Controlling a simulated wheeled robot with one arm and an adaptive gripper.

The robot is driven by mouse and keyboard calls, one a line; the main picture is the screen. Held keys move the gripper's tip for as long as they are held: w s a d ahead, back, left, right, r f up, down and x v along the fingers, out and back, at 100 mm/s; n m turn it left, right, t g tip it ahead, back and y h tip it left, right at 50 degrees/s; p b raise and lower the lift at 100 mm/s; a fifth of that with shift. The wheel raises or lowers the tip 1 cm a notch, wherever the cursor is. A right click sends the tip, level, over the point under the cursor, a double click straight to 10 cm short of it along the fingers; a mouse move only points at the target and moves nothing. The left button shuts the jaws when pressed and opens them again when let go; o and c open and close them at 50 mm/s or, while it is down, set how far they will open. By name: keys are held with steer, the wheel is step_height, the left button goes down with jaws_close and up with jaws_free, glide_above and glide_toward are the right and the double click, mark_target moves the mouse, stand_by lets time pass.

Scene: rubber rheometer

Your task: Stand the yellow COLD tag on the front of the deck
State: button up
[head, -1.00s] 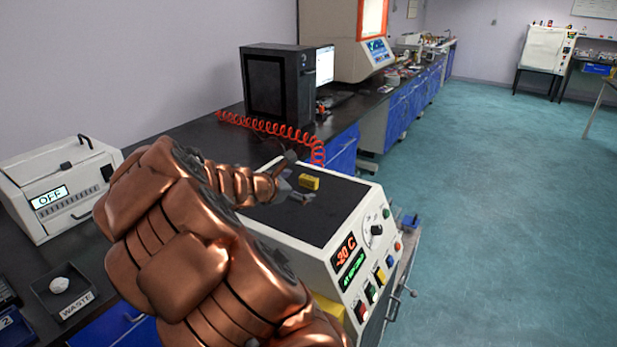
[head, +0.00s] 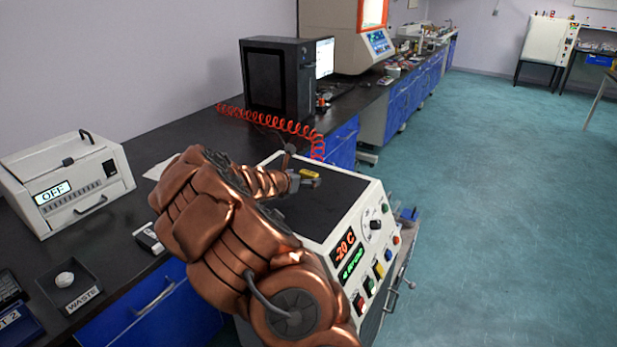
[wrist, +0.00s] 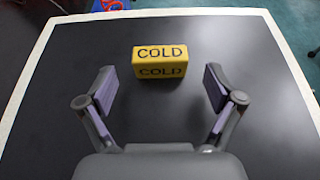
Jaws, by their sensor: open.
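The yellow COLD tag (wrist: 160,62) rests on the dark deck (wrist: 75,125) in the wrist view, with the word COLD on two of its faces. In the head view the tag (head: 311,174) is small and partly behind my gripper (head: 303,182). In the wrist view my gripper (wrist: 160,90) is open, one finger on each side below the tag. The tag lies just beyond the fingertips, centred between them, and I see no contact. The deck is the top of a white machine (head: 352,231) whose panel reads -20 C.
A coiled red hose (head: 270,124) runs behind the deck. A black computer tower (head: 275,80) stands farther back on the bench. A white box reading OFF (head: 70,185) and a WASTE tray (head: 84,299) are on the left. Open floor lies to the right.

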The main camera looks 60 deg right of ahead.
mark_target(307, 177)
steer(key=shift+x, duration=1.5)
steer(key=c, duration=1.1)
steer(key=shift+r, duration=0.1)
